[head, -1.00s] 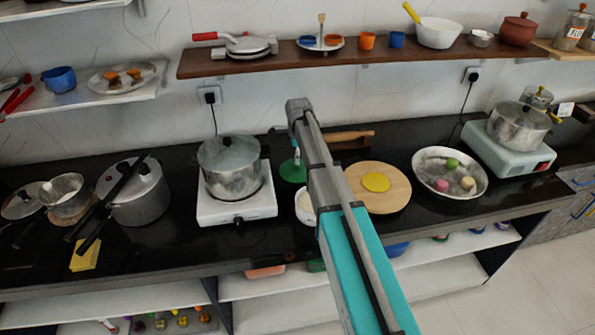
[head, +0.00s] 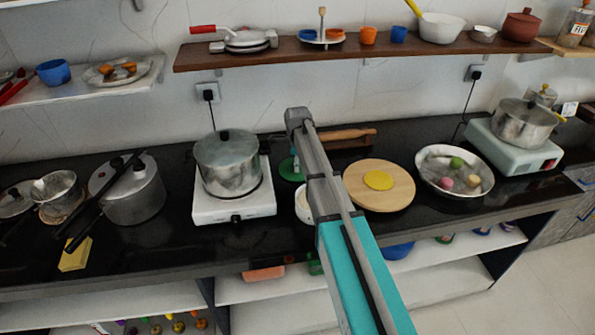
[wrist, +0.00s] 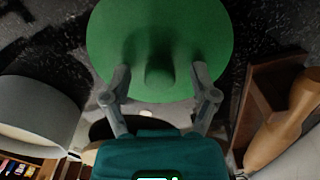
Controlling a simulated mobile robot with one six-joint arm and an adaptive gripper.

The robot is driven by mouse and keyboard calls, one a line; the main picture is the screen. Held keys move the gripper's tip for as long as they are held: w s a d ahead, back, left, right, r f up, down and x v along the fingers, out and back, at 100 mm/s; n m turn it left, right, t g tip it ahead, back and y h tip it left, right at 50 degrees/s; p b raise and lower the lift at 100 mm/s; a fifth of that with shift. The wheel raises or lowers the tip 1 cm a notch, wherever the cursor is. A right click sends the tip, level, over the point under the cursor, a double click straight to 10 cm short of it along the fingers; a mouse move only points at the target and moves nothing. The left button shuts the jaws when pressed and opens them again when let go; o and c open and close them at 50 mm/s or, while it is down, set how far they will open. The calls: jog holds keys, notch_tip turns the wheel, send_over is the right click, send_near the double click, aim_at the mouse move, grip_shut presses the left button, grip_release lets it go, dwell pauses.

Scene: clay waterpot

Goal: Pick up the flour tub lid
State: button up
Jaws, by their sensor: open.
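The green round lid (wrist: 195,35) fills the upper middle of the wrist view, with a green knob (wrist: 158,74) at its centre. My gripper (wrist: 160,82) is open, with one finger on each side of the knob. I cannot tell whether the fingers touch the lid. In the head view the green lid (head: 288,171) lies on the black counter right of the white stove, partly hidden by my arm. My fingers do not show clearly there. A white container (head: 302,206) stands in front of the lid, partly behind my arm.
A steel pot (head: 228,165) sits on the white stove (head: 213,208) just left of the lid. A wooden rolling pin (head: 350,134) lies behind my arm. A round board (head: 405,190) with yellow dough and a pan (head: 468,185) are right. A wooden shelf (head: 310,54) hangs above.

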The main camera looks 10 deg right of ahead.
dwell(0.4)
grip_shut()
